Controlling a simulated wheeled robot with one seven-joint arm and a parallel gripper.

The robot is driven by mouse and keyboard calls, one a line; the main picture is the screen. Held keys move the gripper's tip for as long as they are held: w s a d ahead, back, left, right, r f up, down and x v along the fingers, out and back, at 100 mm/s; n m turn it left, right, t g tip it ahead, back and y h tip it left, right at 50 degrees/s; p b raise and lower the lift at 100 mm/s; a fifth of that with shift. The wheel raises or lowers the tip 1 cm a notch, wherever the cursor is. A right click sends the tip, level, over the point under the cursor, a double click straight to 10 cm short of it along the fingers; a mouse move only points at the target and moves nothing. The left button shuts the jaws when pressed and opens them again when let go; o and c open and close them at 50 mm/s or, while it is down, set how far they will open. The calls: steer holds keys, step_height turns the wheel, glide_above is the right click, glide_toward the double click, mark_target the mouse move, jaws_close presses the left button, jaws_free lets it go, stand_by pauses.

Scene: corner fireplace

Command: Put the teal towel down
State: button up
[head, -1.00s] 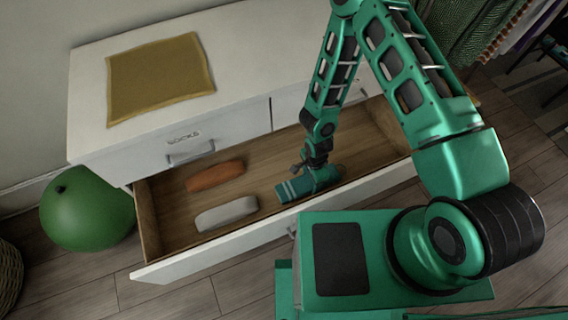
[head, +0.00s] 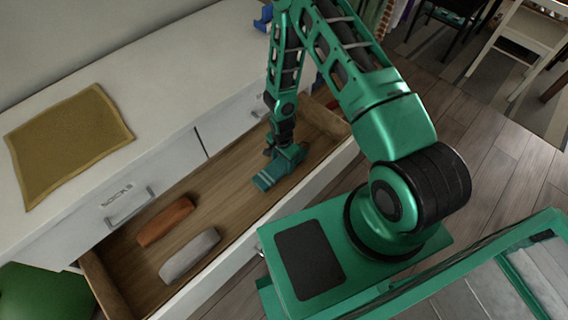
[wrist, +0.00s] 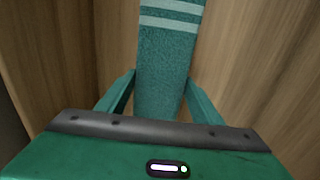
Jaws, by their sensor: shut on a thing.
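The teal towel (head: 268,178) is a rolled bundle with pale stripes near one end. It is inside the open drawer (head: 232,168), at or just above the wooden bottom; I cannot tell whether it touches. My gripper (head: 284,158) is shut on it from above. In the wrist view the towel (wrist: 166,60) runs up between the two fingers of my gripper (wrist: 161,92), its striped end pointing away. The lower part of the towel is hidden behind the gripper body.
An orange rolled towel (head: 167,221) and a grey rolled towel (head: 190,256) lie in the drawer to the left. A mustard cloth (head: 68,144) lies on the white dresser top (head: 165,75). A green round object (head: 45,292) stands on the floor at lower left.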

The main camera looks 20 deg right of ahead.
mark_target(285, 163)
steer(key=shift+w+d, duration=0.55)
steer(key=shift+d, duration=0.1)
steer(key=shift+w+d+f, duration=0.15)
steer(key=shift+d+f, duration=0.05)
steer(key=shift+f, duration=1.6)
steer(key=o, duration=1.2)
steer(key=shift+c, duration=0.2)
step_height(285, 163, up, 12)
steer(key=shift+r, duration=0.1)
